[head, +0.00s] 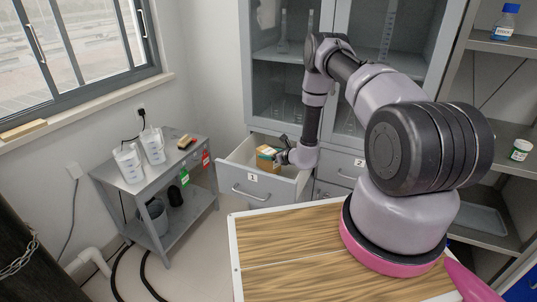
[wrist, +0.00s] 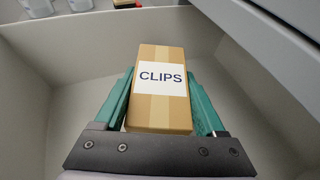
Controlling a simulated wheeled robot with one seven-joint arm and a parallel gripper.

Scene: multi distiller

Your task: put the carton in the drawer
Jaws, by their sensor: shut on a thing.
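The carton (wrist: 160,75) is a brown box with a white label reading CLIPS. In the wrist view my gripper (wrist: 160,95) has its green fingers on both sides of the carton and is shut on it. Pale drawer walls surround the carton on the left and at the far end. There my gripper (head: 277,154) holds the carton (head: 266,153) within the drawer's opening. I cannot tell whether the carton touches the drawer floor.
A grey side table (head: 158,184) with white jugs (head: 130,163) stands left of the drawer. A glass-door cabinet (head: 280,62) rises behind it. A wood-topped surface (head: 285,250) lies in front. Shelves (head: 505,125) stand at right.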

